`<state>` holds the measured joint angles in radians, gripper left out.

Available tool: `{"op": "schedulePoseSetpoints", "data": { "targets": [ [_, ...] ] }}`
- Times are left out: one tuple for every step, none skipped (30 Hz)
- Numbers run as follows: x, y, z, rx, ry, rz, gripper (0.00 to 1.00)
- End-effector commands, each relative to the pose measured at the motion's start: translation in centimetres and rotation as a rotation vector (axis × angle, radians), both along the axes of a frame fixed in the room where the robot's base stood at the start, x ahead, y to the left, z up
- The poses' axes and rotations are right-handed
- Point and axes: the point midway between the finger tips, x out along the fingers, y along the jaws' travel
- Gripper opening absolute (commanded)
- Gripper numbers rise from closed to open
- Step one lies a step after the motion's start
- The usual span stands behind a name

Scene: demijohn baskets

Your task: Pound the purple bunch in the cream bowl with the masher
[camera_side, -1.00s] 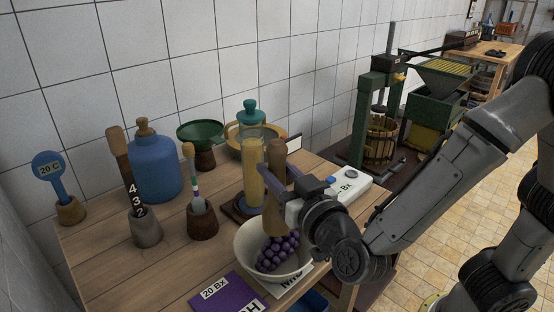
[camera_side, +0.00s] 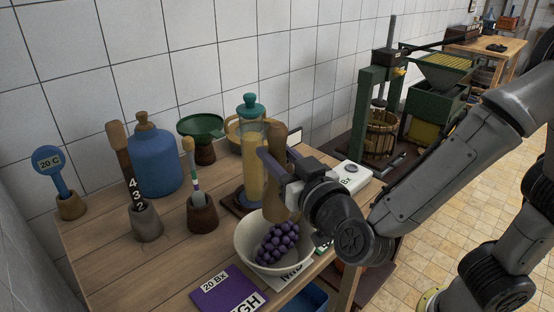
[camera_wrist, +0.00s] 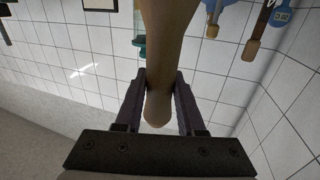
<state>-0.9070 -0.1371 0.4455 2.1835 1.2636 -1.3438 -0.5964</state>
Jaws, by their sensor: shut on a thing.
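The wooden masher (camera_side: 279,141) stands nearly upright in my gripper (camera_side: 272,172), which is shut around it. The masher's lower end is over the back part of the cream bowl (camera_side: 243,250); whether it touches anything inside is not clear. The purple bunch (camera_side: 279,243) lies in the bowl, in front of and just below that end, with its grapes whole. In the wrist view, the masher (camera_wrist: 166,45) runs between the two fingers (camera_wrist: 160,100), its rounded end showing near the gripper body.
A tall jar of yellow liquid (camera_side: 252,175) stands close behind the masher. Tool holders (camera_side: 202,214) and a blue jug (camera_side: 155,163) stand to the left. A purple card (camera_side: 227,290) lies in front, and a white device (camera_side: 350,176) sits to the right.

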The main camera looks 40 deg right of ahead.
Motion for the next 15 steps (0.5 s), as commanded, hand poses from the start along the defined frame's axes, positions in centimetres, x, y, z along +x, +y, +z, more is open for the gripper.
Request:
{"op": "schedulePoseSetpoints", "data": {
  "targets": [
    [0.0,0.0,0.1,0.001,-0.002,0.0,0.0],
    [0.0,0.0,0.1,0.001,-0.002,0.0,0.0],
    [0.0,0.0,0.1,0.001,-0.002,0.0,0.0],
    [0.0,0.0,0.1,0.001,-0.003,0.0,0.0],
    [0.0,0.0,0.1,0.001,-0.003,0.0,0.0],
    [0.0,0.0,0.0,0.001,-0.002,0.0,0.0],
    [0.0,0.0,-0.1,0.0,-0.002,0.0,0.0],
    [0.0,0.0,-0.2,-0.001,-0.002,0.0,0.0],
    [0.0,0.0,-0.5,-0.002,-0.001,0.0,0.0],
    [0.0,0.0,-0.8,-0.003,-0.001,-0.001,0.0],
    [0.0,0.0,-1.0,-0.003,-0.001,-0.001,0.0],
    [0.0,0.0,-1.3,-0.003,-0.001,-0.001,0.0],
    [0.0,0.0,-1.6,-0.003,-0.001,-0.001,0.0],
    [0.0,0.0,-1.8,-0.002,-0.001,-0.001,0.0],
    [0.0,0.0,-2.2,-0.002,0.0,0.0,0.0]
  ]
}}
